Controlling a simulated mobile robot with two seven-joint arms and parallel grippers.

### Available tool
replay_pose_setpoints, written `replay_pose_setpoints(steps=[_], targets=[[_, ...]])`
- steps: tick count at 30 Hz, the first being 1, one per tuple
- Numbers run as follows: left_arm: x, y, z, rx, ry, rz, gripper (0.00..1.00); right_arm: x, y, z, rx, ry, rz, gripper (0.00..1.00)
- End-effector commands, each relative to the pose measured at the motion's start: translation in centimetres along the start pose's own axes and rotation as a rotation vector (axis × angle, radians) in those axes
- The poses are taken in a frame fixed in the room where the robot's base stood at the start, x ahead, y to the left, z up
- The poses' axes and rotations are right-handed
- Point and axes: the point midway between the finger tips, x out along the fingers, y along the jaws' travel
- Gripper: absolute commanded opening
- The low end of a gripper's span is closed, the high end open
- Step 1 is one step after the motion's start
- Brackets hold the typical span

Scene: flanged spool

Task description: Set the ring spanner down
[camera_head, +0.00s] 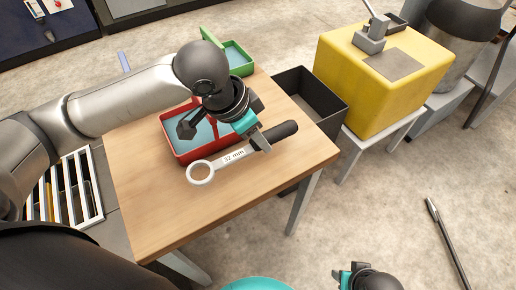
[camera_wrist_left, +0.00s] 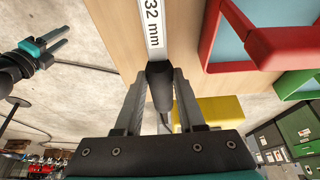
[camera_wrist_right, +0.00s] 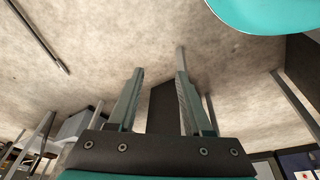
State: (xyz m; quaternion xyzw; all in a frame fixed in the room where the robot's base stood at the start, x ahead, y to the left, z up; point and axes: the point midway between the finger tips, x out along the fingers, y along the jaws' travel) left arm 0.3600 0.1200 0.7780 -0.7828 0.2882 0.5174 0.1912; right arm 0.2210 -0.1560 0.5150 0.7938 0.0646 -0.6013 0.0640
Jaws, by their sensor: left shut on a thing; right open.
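The ring spanner (camera_head: 232,159) has a pale ring end, a white shank marked "32 mm" and a black handle. My left gripper (camera_head: 262,139) is shut on its black handle. In the left wrist view, the handle (camera_wrist_left: 160,85) lies between the two fingers and the ring end is out of the picture. The spanner is over the wooden table (camera_head: 180,222), in front of the red tray; I cannot tell whether it touches the tabletop. My right gripper (camera_wrist_right: 160,75) is open and empty, away from the table, above the floor.
A red tray (camera_head: 183,155) with compartments stands on the table, and a green tray (camera_head: 241,65) is at its back edge. A dark open bin (camera_head: 322,122) and a yellow block (camera_head: 370,90) on a stand are to the right. The table's front left is clear.

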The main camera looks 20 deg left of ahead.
Motion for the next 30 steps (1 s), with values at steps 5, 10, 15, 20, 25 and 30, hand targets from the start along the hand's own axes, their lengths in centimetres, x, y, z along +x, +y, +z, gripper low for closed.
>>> replay_pose_setpoints(steps=[5, 10, 15, 20, 25, 30], targets=[[1.3, 0.0, 0.5, 0.000, 0.002, 0.001, 0.00, -1.0, 0.1, -0.9, 0.001, 0.024, 0.002, 0.50], [2.9, 0.0, 1.2, 0.000, 0.001, 0.000, 0.00, -2.7, 0.1, -2.0, 0.002, 0.051, 0.003, 0.50], [3.6, 0.0, 1.5, 0.001, 0.003, 0.000, 0.00, -3.7, 0.2, -2.5, 0.003, 0.065, 0.004, 0.50], [3.6, 0.0, 1.4, 0.001, 0.004, 0.000, 0.00, -3.9, 0.2, -2.6, 0.003, 0.067, 0.004, 0.50], [3.6, 0.0, 1.5, 0.001, 0.003, 0.000, 0.00, -3.9, 0.2, -2.5, 0.003, 0.066, 0.004, 0.50], [3.9, 0.0, 1.7, 0.000, -0.001, 0.001, 0.47, -3.7, 0.2, -2.4, 0.003, 0.061, 0.004, 0.50]])
